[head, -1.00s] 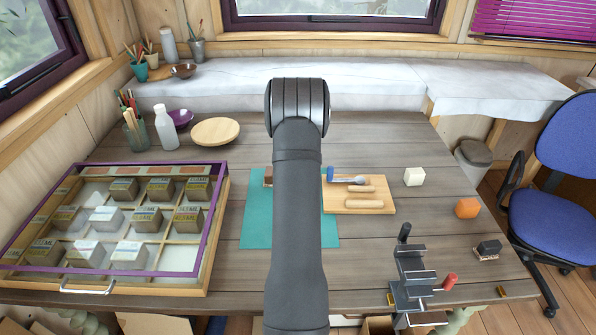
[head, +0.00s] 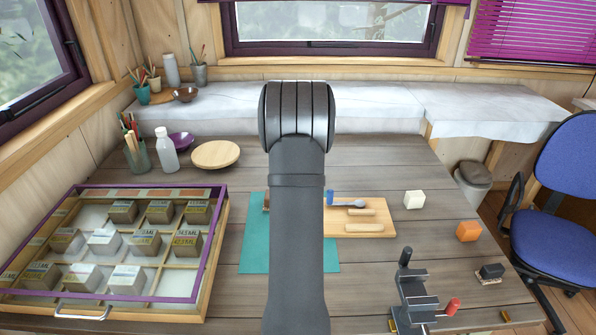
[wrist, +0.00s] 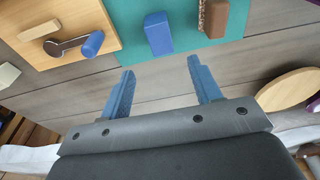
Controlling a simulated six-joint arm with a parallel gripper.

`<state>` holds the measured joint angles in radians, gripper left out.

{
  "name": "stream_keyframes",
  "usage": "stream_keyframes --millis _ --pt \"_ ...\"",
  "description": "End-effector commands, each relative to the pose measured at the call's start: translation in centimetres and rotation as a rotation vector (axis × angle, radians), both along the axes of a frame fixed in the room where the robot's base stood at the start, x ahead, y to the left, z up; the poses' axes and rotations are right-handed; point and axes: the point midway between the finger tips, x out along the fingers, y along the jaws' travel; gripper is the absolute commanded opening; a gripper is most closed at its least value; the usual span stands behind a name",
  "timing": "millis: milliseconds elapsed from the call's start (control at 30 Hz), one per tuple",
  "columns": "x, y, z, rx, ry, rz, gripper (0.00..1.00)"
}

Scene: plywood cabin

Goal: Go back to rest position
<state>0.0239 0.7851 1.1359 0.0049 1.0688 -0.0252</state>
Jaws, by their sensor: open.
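My gripper (wrist: 160,84) shows in the wrist view with its two blue fingers spread apart and nothing between them. In the head view my arm stands in front of the table's middle and hides the gripper. The mat also shows in the head view (head: 254,240), partly covered by my arm.
A wooden board (head: 380,205) with a blue-handled spoon and wooden pieces lies right of my arm. A compartment case (head: 205,270) of labelled blocks is at left. A round wooden disc (head: 215,155) lies behind.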

Motion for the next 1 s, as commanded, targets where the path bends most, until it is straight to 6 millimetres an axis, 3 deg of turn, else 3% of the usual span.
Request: stream_keyframes --millis 267,833,1000 --pt "0.2 0.0 -1.5 0.0 0.003 0.0 0.58" --pt "1.8 0.0 -12.3 0.001 0.003 0.0 0.58" --pt "1.9 0.0 -9.9 0.0 -0.003 0.0 0.58"
